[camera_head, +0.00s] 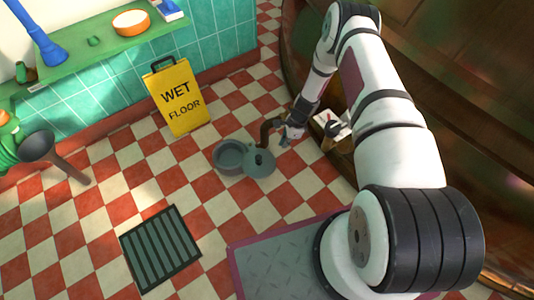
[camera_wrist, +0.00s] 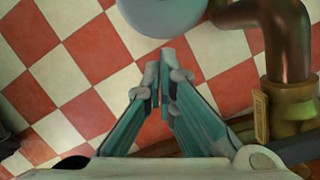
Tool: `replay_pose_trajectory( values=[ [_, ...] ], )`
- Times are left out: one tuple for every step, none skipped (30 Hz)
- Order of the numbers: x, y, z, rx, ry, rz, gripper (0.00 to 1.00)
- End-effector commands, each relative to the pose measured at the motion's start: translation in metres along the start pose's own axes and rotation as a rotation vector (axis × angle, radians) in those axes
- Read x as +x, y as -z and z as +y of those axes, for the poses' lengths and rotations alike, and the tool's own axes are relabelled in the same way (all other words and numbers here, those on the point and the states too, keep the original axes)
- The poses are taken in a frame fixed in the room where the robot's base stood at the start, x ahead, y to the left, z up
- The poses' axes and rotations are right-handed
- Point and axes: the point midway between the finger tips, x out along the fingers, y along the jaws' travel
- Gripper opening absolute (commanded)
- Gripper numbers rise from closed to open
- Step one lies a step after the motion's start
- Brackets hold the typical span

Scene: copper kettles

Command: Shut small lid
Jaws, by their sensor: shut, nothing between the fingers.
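A grey-green round vessel (camera_head: 222,163) stands on the checkered floor in the head view, its open top facing up. A round lid (camera_head: 262,170) of the same colour, with a dark knob, is at its right side, off the opening. Whether a hinge joins them is too small to tell. My gripper (camera_head: 285,140) is up and to the right of the lid, apart from it. In the wrist view my gripper's fingers (camera_wrist: 165,75) are together and empty. A pale grey rounded surface (camera_wrist: 163,14) shows beyond them at the top edge, probably the lid, mostly cut off.
A copper pipe (camera_head: 266,130) rises beside the lid; it stands close right in the wrist view (camera_wrist: 287,45), with a brass fitting (camera_wrist: 292,110). A yellow wet-floor sign (camera_head: 181,98) stands behind. A floor grate (camera_head: 160,249) lies front left. Floor left of the vessel is clear.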

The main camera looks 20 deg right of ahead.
Motion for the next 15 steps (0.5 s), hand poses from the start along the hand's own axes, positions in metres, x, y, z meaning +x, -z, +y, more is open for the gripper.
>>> replay_pose_trajectory(
  values=[
    [0.005,0.001,0.001,0.003,-0.001,0.000,0.00],
    [0.007,0.001,0.001,0.004,-0.001,0.000,0.00],
    [0.011,0.001,0.001,0.003,-0.001,0.000,0.00],
    [0.015,0.001,0.001,0.003,-0.001,0.000,0.00],
    [0.019,0.001,0.001,0.003,-0.001,0.000,0.00],
    [0.026,0.001,0.001,0.002,-0.001,0.000,0.00],
    [0.031,0.001,0.001,0.002,-0.002,0.000,0.00],
    [0.037,0.001,0.002,0.002,-0.002,0.000,0.00],
    [0.045,0.001,0.001,0.002,-0.002,0.000,0.00],
    [0.052,0.001,0.001,0.002,-0.002,0.000,0.00],
    [0.058,0.001,0.002,0.001,-0.002,0.000,0.00],
    [0.066,0.000,0.001,0.001,-0.002,0.000,0.00],
    [0.072,0.000,0.001,0.000,-0.001,0.000,0.00],
    [0.078,0.001,0.002,0.000,-0.002,0.000,0.00],
    [0.086,0.001,0.002,0.000,-0.002,0.000,0.00]
  ],
)
